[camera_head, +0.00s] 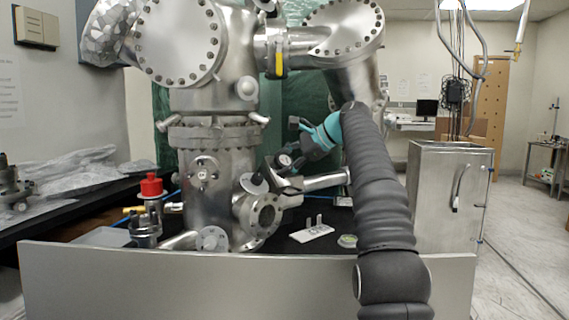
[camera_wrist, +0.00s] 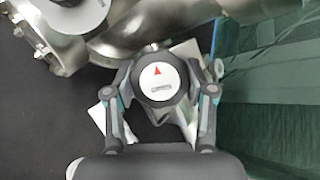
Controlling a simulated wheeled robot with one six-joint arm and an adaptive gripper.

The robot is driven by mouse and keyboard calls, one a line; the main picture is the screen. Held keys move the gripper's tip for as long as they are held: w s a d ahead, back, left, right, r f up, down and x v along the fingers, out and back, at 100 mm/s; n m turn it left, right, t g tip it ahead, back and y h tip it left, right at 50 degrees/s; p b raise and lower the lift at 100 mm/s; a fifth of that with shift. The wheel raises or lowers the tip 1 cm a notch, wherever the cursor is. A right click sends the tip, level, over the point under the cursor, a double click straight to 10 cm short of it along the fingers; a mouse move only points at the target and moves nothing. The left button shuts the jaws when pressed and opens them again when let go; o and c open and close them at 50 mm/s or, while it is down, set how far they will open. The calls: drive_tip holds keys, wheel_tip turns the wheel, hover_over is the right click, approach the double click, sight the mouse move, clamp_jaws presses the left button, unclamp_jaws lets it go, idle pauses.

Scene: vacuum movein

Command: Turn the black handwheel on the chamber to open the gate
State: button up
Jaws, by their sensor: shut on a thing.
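The black handwheel (camera_wrist: 158,83) sits in the middle of the wrist view, with a pale round face marked by a red triangle. In the head view the handwheel (camera_head: 284,160) is small, on the right side of the steel chamber (camera_head: 205,200). My gripper (camera_wrist: 158,76) has one finger on each side of the wheel and is shut on its rim. In the head view my gripper (camera_head: 296,162) is at the wheel, dark with a teal section behind it. The exact finger contact is too small to tell there. The gate itself cannot be made out.
A flanged port (camera_head: 262,212) and pipe (camera_head: 326,181) are close below the wheel. A red knob (camera_head: 151,186) stands at left. A white bracket (camera_head: 312,233) lies on the black surface. A steel box (camera_head: 449,200) stands right of my arm. A low grey panel (camera_head: 200,285) runs across the front.

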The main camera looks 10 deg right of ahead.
sight(288, 161)
drive_tip(key=shift+f, duration=0.1)
idle(0.4)
drive_tip(key=o, duration=1.2)
drive_tip(key=shift+c, duration=0.2)
drive_tip(key=shift+v, duration=1.7)
drive_tip(key=s+d, duration=0.7)
drive_tip(key=d, duration=0.2)
drive_tip(key=shift+d+f, duration=0.1)
